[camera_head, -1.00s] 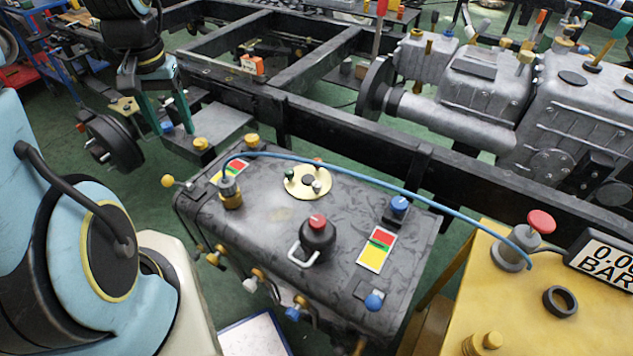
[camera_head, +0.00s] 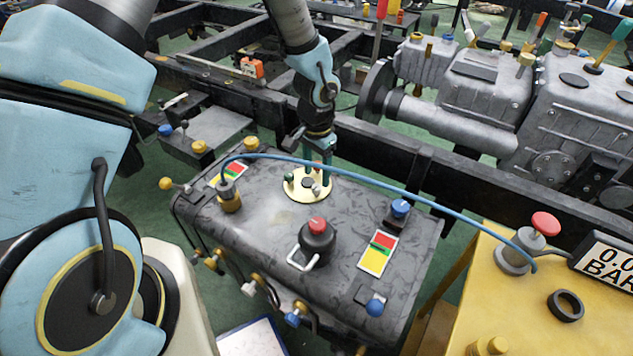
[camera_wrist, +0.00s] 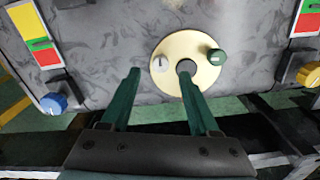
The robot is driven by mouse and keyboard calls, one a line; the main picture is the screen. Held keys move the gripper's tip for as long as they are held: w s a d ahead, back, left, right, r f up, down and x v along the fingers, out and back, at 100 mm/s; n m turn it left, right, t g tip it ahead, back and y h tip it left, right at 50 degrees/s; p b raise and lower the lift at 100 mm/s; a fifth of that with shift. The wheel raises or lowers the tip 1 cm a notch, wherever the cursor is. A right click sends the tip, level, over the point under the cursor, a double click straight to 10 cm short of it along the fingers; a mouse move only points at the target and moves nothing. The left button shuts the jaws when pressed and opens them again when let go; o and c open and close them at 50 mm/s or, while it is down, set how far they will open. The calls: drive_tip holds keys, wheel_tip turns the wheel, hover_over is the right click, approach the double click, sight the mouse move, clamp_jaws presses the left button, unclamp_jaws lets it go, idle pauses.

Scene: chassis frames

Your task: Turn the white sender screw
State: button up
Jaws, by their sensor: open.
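The round cream sender plate (camera_head: 297,194) lies on top of the dark tank. It also shows in the wrist view (camera_wrist: 178,44). The white sender screw (camera_wrist: 160,63) sits near the plate's left edge in the wrist view. It shows small in the head view (camera_head: 316,190). A green screw (camera_wrist: 216,57) is at the plate's right. My gripper (camera_wrist: 159,76) is open and empty above the plate. In the wrist view its fingers lie either side of the white screw in the picture, the right one covering part of the plate. I cannot tell how high they are.
A blue hose (camera_head: 370,183) arches behind the plate to the yellow bench (camera_head: 500,318). A black cap with a red top (camera_head: 318,238) stands in front. Blue knobs (camera_head: 400,207) and a brass fitting (camera_head: 229,196) stand on the tank. A black frame rail (camera_head: 400,160) runs behind.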

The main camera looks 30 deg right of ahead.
sight(316, 187)
drive_tip(key=shift+f, duration=2.2)
clamp_jaws()
